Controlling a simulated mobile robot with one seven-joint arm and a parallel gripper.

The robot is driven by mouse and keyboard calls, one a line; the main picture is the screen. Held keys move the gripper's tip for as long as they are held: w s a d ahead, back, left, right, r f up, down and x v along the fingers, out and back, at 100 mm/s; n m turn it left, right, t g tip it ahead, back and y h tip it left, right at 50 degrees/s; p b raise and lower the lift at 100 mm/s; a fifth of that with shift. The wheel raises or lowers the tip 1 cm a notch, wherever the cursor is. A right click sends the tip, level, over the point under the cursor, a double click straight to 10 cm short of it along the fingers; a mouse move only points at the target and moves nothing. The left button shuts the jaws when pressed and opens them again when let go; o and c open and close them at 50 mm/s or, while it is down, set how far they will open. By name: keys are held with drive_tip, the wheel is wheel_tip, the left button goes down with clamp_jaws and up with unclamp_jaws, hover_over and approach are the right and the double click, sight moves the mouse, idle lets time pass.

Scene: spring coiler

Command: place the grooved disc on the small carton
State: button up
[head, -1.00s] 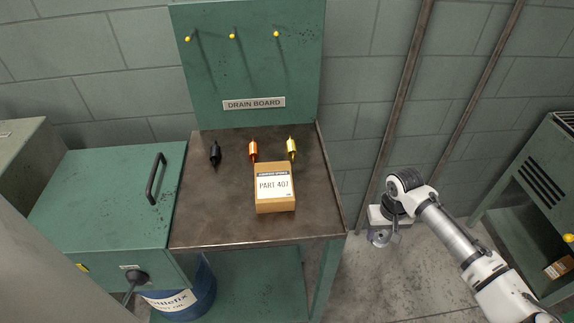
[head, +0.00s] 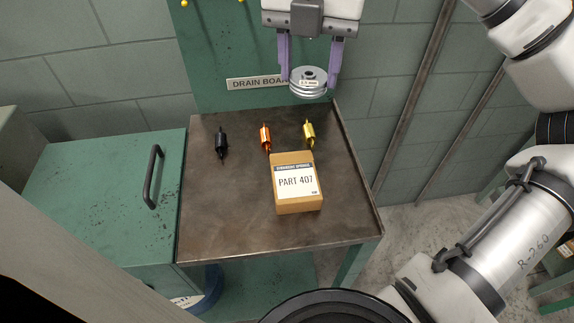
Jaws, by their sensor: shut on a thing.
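The grooved disc (head: 308,84) is a silver, pulley-like wheel with a dark hub and a small label. My gripper (head: 309,76) is shut on it, with a purple finger on each side, and holds it in the air in front of the drain board. The small carton (head: 296,184) is a tan box with a "PART 407" label, lying on the brown metal bench top. The disc appears above and beyond the carton in the picture, apart from it. Nothing lies on the carton's top.
Black (head: 221,143), orange (head: 265,137) and yellow (head: 308,134) spindle-shaped parts stand behind the carton on the bench top (head: 225,220). The green drain board (head: 215,60) rises at the back. A green cabinet (head: 105,205) with a black handle adjoins on the left.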

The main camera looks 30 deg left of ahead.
sight(298, 94)
drive_tip(key=shift+s+a+r+n, duration=0.25)
drive_tip(key=shift+s+r+n, duration=0.25)
drive_tip(key=shift+s+n, duration=0.2)
drive_tip(key=shift+s+a+n, duration=0.1)
drive_tip(key=shift+s+n, duration=0.1)
drive_tip(key=shift+n, duration=0.1)
wheel_tip(298, 94, down, 19)
drive_tip(key=shift+f+b, duration=0.2)
drive_tip(key=shift+b, duration=0.9)
drive_tip(key=shift+f, duration=0.2)
drive_tip(key=o, duration=1.2)
drive_tip(key=shift+c, duration=0.2)
drive_tip(key=shift+r, duration=0.15)
wheel_tip(298, 94, up, 12)
drive_tip(key=shift+r+p, duration=0.1)
drive_tip(key=shift+p, duration=0.25)
